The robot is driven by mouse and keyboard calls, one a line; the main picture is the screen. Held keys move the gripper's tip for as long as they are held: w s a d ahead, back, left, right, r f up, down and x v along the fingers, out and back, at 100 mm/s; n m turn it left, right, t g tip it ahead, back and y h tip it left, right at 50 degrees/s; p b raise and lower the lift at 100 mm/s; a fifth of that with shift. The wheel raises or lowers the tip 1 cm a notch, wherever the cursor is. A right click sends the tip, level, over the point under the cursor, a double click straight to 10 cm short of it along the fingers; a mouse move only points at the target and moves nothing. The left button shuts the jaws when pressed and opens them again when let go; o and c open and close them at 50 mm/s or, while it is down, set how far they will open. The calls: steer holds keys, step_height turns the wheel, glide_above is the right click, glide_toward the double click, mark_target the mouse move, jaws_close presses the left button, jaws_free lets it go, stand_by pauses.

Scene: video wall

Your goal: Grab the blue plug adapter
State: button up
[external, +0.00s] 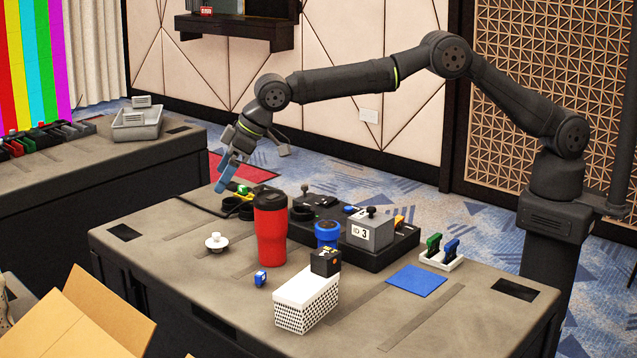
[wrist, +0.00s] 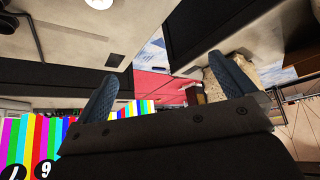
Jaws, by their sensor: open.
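A small blue piece with a pale face (external: 260,279), which looks like the blue plug adapter, lies on the near table, left of the white perforated box. A blue upright piece (external: 451,248) stands beside a green one in a white holder at the right; I cannot tell whether it is an adapter too. My gripper (external: 222,186) is above the table's far left edge, well away from both, with its blue fingers pointing down. In the wrist view my gripper (wrist: 163,68) has its fingers wide apart with nothing between them. No adapter is clear in that view.
A tall red tumbler (external: 270,230) stands mid-table, with a black tray (external: 375,258) behind it. A white knobbed disc (external: 216,243) and blue mat (external: 417,280) lie on the table. An open carton (external: 95,315) is front left.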

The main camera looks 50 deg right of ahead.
steer(key=shift+c, duration=0.2)
steer(key=c, duration=0.5)
steer(key=shift+o, duration=0.2)
steer(key=n+g+h, duration=0.3)
steer(key=n+g, duration=0.2)
steer(key=n, duration=0.8)
glide_above(327, 245)
steer(key=w+d, duration=0.2)
steer(key=d, duration=0.1)
steer(key=f, duration=0.6)
steer(key=a+f, duration=0.1)
steer(key=f, duration=1.1)
steer(key=shift+s+a, duration=0.25)
steer(key=shift+s, duration=0.15)
